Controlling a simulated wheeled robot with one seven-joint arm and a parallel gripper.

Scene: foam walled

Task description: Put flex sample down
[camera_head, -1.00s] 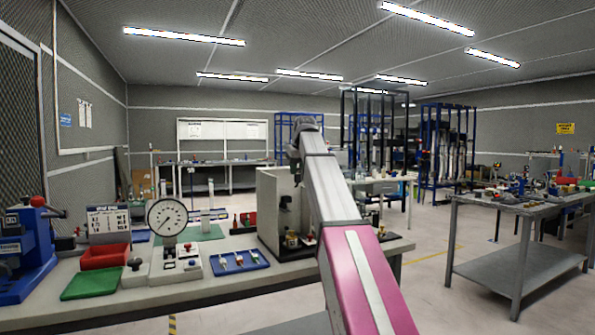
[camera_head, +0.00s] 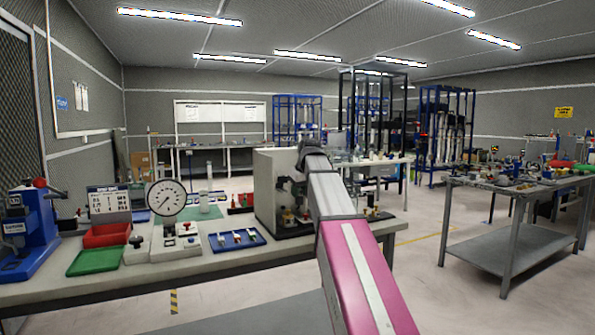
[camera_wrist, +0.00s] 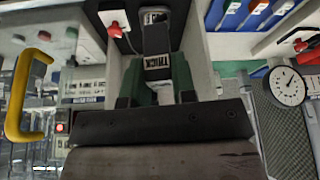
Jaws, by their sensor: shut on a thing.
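In the wrist view my gripper (camera_wrist: 160,88) is shut, with green pads on either side of a small pale piece (camera_wrist: 164,94). This piece appears to be the flex sample; most of it is hidden, so its shape is unclear. Just beyond it is a dark grey device (camera_wrist: 155,38) with a label reading "THICK", between pale walls. Whether the held piece touches it cannot be told. In the head view my arm reaches over the bench to the white open box (camera_head: 268,190), and the gripper's tips are hidden.
The bench (camera_head: 120,275) also carries a blue tray (camera_head: 237,240), a dial gauge (camera_head: 166,198), a red bin (camera_head: 106,235) and a green tray (camera_head: 94,262). A yellow handle (camera_wrist: 22,105) shows at the left of the wrist view. A grey table (camera_head: 510,215) stands to the right, with open floor between.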

